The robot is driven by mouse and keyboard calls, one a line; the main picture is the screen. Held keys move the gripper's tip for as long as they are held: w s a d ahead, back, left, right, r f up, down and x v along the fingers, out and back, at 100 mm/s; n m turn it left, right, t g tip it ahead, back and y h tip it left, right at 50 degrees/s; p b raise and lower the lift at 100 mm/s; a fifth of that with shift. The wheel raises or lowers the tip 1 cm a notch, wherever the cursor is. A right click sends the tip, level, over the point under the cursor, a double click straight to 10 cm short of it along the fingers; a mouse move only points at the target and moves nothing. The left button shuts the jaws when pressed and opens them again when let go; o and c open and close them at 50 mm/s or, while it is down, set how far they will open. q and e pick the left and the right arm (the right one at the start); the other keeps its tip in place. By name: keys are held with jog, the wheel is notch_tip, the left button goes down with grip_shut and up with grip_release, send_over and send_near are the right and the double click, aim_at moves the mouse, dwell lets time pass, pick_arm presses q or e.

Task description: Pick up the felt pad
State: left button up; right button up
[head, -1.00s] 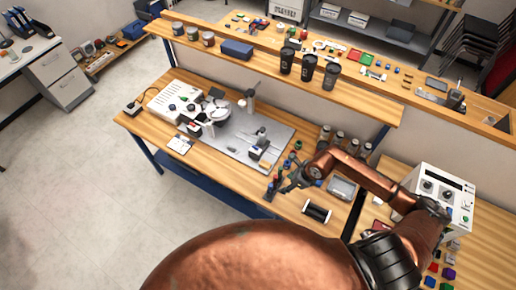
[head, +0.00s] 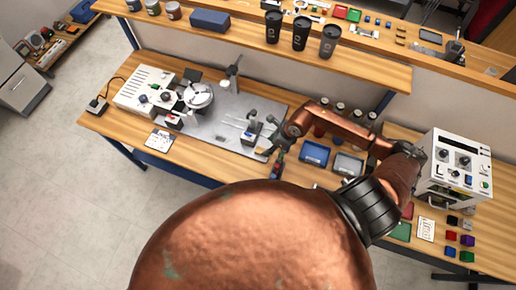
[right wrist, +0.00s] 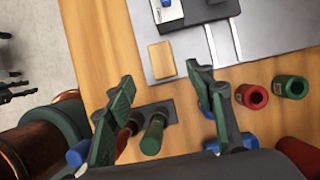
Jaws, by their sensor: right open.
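A small tan rectangular piece (right wrist: 161,60), possibly the felt pad, lies flat at the edge of the grey plate (right wrist: 265,62) in the right wrist view. In the head view it is small and near my right gripper (head: 273,162). In the right wrist view my right gripper (right wrist: 161,78) is open and empty, with its fingertips on either side of the tan piece's near end, apart from it. Dark fingers, probably my left gripper (right wrist: 14,90), show at the left edge of the right wrist view.
A green-capped cylinder (right wrist: 153,134) stands in a dark holder between my right fingers' bases. A control box (head: 455,168) stands on the right bench. Bare wood lies left of the tan piece.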

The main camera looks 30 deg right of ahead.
aim_at(262, 150)
jog(key=shift+x, duration=1.6)
jog(key=p+x, duration=0.1)
jog(key=x, duration=0.3)
jog(key=shift+w+f, duration=0.15)
jog(key=shift+w, duration=0.05)
jog(key=shift+f+p, duration=0.3)
jog(key=shift+f, duration=0.1)
jog(key=shift+c, duration=0.9)
jog(key=c, duration=1)
